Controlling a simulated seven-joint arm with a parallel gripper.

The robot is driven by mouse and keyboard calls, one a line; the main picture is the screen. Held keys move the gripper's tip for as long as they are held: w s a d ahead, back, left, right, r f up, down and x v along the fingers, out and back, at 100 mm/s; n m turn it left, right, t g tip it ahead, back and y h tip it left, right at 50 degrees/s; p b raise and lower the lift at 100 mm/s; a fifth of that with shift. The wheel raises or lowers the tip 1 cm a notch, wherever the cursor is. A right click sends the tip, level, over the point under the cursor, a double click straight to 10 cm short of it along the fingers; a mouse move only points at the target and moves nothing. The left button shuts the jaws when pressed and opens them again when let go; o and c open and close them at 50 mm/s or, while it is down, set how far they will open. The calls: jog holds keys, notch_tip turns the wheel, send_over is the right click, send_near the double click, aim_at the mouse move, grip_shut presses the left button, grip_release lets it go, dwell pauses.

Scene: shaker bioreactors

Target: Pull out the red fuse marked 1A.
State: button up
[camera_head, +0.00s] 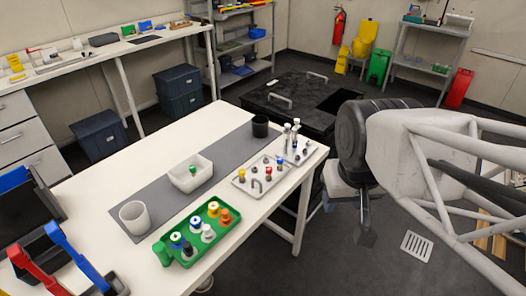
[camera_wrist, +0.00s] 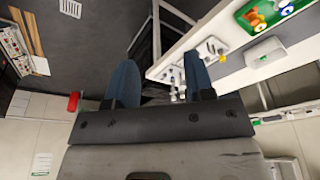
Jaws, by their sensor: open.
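I cannot make out a red fuse marked 1A; no marking is legible in either view. In the wrist view a pale panel (camera_wrist: 13,45) with small dark and red parts shows at the left edge, too small to read. In the head view a light metal tray (camera_head: 251,190) at the table's right end holds several small knobs and fittings, one with a reddish part. My gripper (camera_wrist: 160,75) is open and empty, its two blue-grey fingers wide apart. In the head view it hangs over the floor, right of the table and clear of it.
The white table (camera_head: 100,185) carries a green rack (camera_head: 178,257) of coloured-capped bottles, a white bin (camera_head: 190,174), a white cup (camera_head: 134,217) and a black cup (camera_head: 260,126). A black bench (camera_head: 300,92) stands behind. A floor grate (camera_head: 416,245) lies right of my gripper.

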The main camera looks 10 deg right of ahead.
jog(key=shift+o, duration=0.5)
jog(key=n+g, duration=0.3)
jog(key=n, duration=1.5)
send_over(269, 168)
jog(key=f, duration=1.5)
jog(key=shift+s, duration=0.35)
jog(key=shift+w+a+f, duration=0.1)
jog(key=shift+w+f, duration=0.15)
jog(key=shift+f, duration=0.1)
jog(key=shift+f, duration=3.9)
